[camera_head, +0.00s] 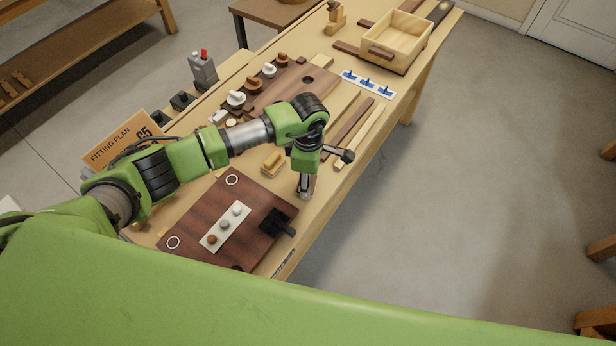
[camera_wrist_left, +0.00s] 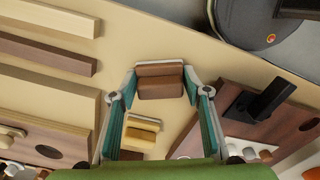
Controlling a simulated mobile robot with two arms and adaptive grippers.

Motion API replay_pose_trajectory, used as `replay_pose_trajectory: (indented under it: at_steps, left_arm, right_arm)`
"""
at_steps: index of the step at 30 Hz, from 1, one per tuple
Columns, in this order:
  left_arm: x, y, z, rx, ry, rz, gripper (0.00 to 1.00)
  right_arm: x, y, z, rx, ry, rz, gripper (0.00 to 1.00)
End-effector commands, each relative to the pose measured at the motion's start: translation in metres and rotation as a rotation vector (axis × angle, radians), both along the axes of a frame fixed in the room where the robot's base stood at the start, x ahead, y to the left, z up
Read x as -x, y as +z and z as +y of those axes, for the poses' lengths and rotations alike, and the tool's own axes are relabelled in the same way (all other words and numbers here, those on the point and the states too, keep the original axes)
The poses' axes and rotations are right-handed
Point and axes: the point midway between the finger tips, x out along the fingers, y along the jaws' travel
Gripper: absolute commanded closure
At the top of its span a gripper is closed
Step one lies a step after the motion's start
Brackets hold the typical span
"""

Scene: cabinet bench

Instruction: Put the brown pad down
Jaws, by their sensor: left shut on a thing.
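The brown pad (camera_wrist_left: 160,88) is a small block with a lighter brown face, between the fingertips of my left gripper (camera_wrist_left: 160,82) in the left wrist view. The fingers are shut on its two sides. In the head view my left gripper (camera_head: 305,194) points down near the bench's front edge, just right of the dark brown board; the pad is mostly hidden there. I cannot tell whether the pad touches the bench. My right gripper is not in view.
A yellow block (camera_head: 273,161) lies on the bench (camera_head: 330,195) behind the gripper. The dark board (camera_head: 190,222) carries a white strip and a black handle (camera_head: 277,223). Long strips (camera_head: 352,122), a knobbed board (camera_head: 300,88) and a wooden tray (camera_head: 398,40) lie farther back.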

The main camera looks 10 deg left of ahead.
Motion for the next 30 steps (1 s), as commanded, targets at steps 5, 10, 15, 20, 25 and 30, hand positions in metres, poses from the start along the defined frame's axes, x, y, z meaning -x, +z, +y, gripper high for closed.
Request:
replay_pose_trajectory:
  at_steps: [5,10,15,20,25,30]
  left_arm:
    - [0.0,-0.002,0.0,0.0,0.0,0.0,0.73]
    - [0.0,-0.003,0.0,0.0,0.0,0.0,0.39]
    - [0.0,-0.003,0.0,0.0,0.0,0.0,0.39]
    - [0.0,-0.002,0.0,0.0,0.001,0.0,0.39]
    - [-0.001,0.008,0.0,0.001,-0.001,-0.003,0.39]
    - [-0.002,0.041,0.0,0.001,-0.001,-0.007,0.39]
  right_arm:
    - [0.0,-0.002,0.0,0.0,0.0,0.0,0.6]
    - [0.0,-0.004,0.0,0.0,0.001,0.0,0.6]
    - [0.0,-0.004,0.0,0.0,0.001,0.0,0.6]
    - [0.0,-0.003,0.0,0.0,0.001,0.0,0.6]
    - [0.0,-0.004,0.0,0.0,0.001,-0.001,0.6]
    - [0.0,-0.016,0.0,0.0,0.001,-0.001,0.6]
